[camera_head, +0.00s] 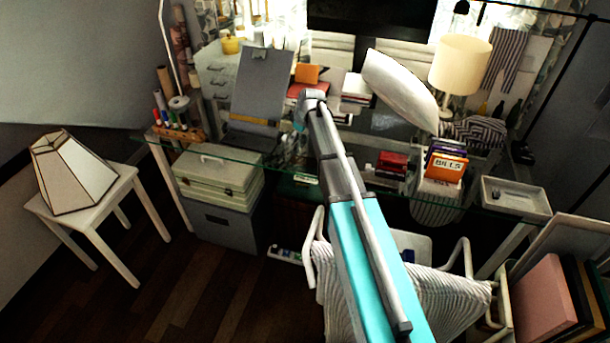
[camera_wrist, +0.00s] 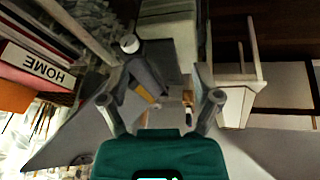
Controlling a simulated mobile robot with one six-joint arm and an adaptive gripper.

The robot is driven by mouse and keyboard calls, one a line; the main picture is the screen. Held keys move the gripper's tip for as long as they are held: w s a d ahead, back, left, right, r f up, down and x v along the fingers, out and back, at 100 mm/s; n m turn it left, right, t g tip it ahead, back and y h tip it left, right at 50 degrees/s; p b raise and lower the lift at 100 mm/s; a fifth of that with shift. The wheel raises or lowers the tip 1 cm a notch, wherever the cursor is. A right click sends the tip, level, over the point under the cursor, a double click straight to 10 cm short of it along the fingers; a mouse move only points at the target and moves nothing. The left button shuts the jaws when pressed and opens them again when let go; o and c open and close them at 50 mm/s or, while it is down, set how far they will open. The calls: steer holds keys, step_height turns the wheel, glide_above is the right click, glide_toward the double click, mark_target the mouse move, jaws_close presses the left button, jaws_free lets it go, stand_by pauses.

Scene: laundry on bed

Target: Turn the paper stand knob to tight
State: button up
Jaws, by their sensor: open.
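The paper stand (camera_head: 262,85) is a grey upright board with a clip at its top and a yellow strip low down. It stands on the glass desk at the back left in the head view. In the head view the end of my arm is just right of the stand, and the fingers are hard to tell there.
The glass desk (camera_head: 228,153) also bears a lamp (camera_head: 460,65), books and a white tray (camera_head: 515,196). Cream boxes (camera_head: 215,175) stand below its left part. A stool (camera_head: 85,215) holds a lampshade (camera_head: 70,178) at left. A chair (camera_head: 450,295) with striped cloth is in front.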

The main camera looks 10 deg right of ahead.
steer(key=s+f+m+g+b, duration=0.1)
steer(key=s+f+m, duration=0.1)
steer(key=s, duration=0.6)
steer(key=s+f+m+g+y+b, duration=0.1)
steer(key=s+m+b, duration=0.1)
steer(key=s, duration=0.6)
steer(key=shift+s+a+f+m+g, duration=0.3)
steer(key=shift+s+a+f, duration=0.05)
steer(key=s+m+g+h, duration=0.1)
steer(key=s+m+h, duration=0.2)
steer(key=s, duration=1.4)
steer(key=shift+s+a+f+m+g, duration=0.25)
steer(key=shift+f+m, duration=0.2)
steer(key=shift+m, duration=0.65)
steer(key=c, duration=0.3)
steer(key=shift+c, duration=0.2)
steer(key=shift+d, duration=0.15)
